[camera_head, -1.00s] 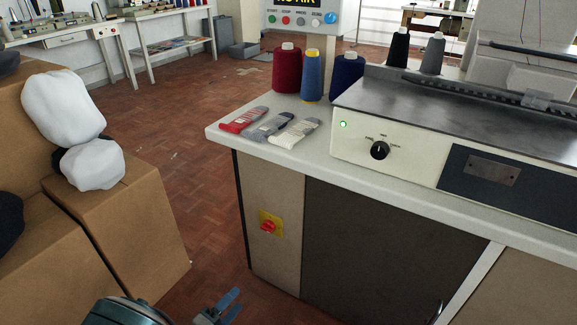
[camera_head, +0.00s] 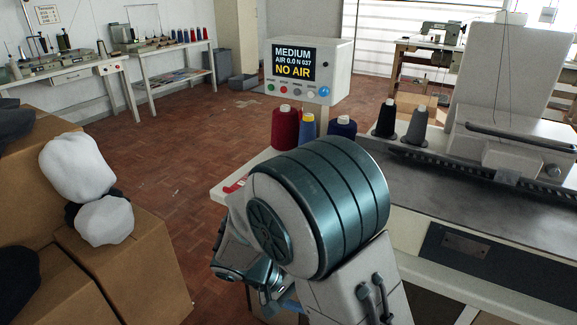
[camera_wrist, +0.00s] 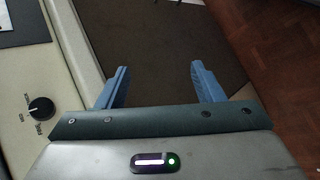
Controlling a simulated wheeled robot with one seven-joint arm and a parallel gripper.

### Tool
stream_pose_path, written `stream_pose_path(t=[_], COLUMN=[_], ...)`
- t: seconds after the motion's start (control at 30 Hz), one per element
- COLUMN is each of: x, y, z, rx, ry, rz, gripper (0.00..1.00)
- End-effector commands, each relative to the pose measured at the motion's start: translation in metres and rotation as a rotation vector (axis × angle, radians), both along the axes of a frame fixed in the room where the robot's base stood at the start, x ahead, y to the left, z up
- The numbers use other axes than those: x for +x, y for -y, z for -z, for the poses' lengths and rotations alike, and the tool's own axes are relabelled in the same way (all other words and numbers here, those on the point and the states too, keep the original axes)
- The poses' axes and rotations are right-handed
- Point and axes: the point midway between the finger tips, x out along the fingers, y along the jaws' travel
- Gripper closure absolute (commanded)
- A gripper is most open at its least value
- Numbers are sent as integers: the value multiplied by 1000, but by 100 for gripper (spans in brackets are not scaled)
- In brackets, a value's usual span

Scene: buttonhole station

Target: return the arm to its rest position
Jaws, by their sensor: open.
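My gripper (camera_wrist: 157,84) shows in the wrist view with its two blue fingers apart and nothing between them. Behind the fingers is the dark cabinet panel (camera_wrist: 170,45) of the machine bench. In the head view my bent arm fills the lower middle, in front of the bench's left end. The fingers are mostly hidden there behind the arm; only a bit of blue shows low down. The machine's cream panel with its black knob (camera_wrist: 40,108) is at the left of the wrist view, beside my gripper.
The control box (camera_head: 309,72) reads "NO AIR". Red (camera_head: 285,128), blue and navy thread cones stand beyond my arm. Black and grey cones stand on the machine (camera_head: 480,205). Cardboard boxes (camera_head: 125,265) with white bundles (camera_head: 82,167) are at left. Brown floor (camera_head: 190,130) lies open between.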

Motion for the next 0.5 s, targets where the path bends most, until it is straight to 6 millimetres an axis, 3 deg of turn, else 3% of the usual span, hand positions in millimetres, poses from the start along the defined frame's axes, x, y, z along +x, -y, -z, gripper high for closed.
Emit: stream_pose_path(t=[0.03,0.5], x=[-4,-53], y=[13,80], z=[-31,-188], rx=[57,565], ry=[-9,33], rz=[41,231], gripper=[39,39])
